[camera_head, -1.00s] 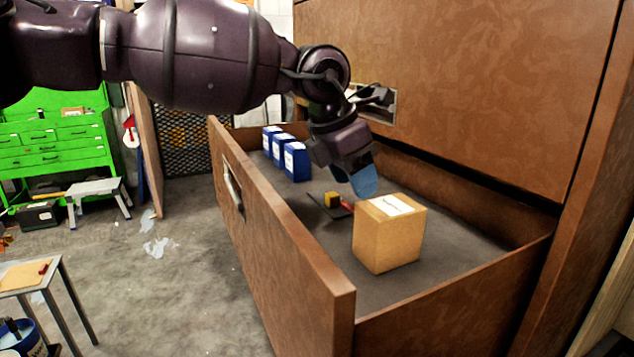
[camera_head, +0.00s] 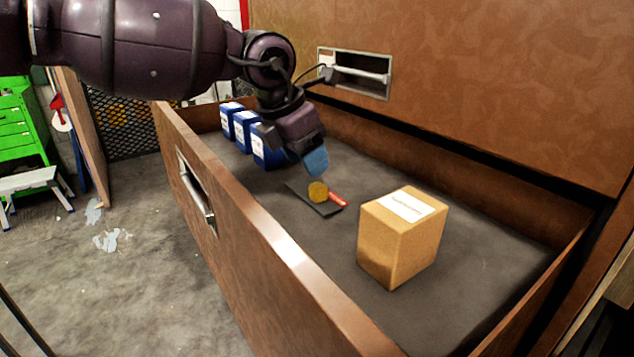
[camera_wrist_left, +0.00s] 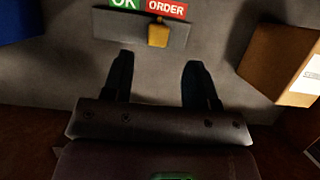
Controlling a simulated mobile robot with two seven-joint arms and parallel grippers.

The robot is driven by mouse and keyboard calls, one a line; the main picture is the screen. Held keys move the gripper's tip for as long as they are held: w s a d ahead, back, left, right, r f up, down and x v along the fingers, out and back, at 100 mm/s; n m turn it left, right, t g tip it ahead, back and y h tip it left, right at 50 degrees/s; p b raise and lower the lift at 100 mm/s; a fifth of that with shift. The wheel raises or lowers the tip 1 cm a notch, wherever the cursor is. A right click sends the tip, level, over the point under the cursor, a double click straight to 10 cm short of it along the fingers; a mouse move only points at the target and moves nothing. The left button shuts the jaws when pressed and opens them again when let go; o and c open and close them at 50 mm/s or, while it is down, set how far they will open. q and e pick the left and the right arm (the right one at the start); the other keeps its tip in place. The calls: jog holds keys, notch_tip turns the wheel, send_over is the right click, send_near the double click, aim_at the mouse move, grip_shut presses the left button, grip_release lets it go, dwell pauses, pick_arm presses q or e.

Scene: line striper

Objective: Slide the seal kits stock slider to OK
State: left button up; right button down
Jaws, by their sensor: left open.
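The seal kits stock slider is a dark flat plate (camera_head: 300,196) on the drawer floor with a yellow knob (camera_head: 318,191) on it. In the left wrist view the plate (camera_wrist_left: 120,29) has a green OK label (camera_wrist_left: 124,4) on the left and a red ORDER label (camera_wrist_left: 166,8) on the right. The yellow knob (camera_wrist_left: 158,35) stands below the ORDER label. My left gripper (camera_head: 315,163) is above the plate, apart from the knob. In the wrist view its two dark fingers (camera_wrist_left: 158,76) are spread, with nothing between them. In the head view the arm hides the OK label.
A cardboard box (camera_head: 402,240) stands in the drawer right of the slider. Several blue boxes (camera_head: 242,130) stand at its far left. The drawer's front wall (camera_head: 250,240) and the cabinet face (camera_head: 470,80) flank it. Bare drawer floor lies around the plate.

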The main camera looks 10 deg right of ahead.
aim_at(318, 185)
pick_arm(q)
jog(key=p+x, duration=0.1)
jog(key=x, duration=0.6)
jog(key=shift+f, duration=0.1)
jog(key=shift+w, duration=0.1)
grip_shut()
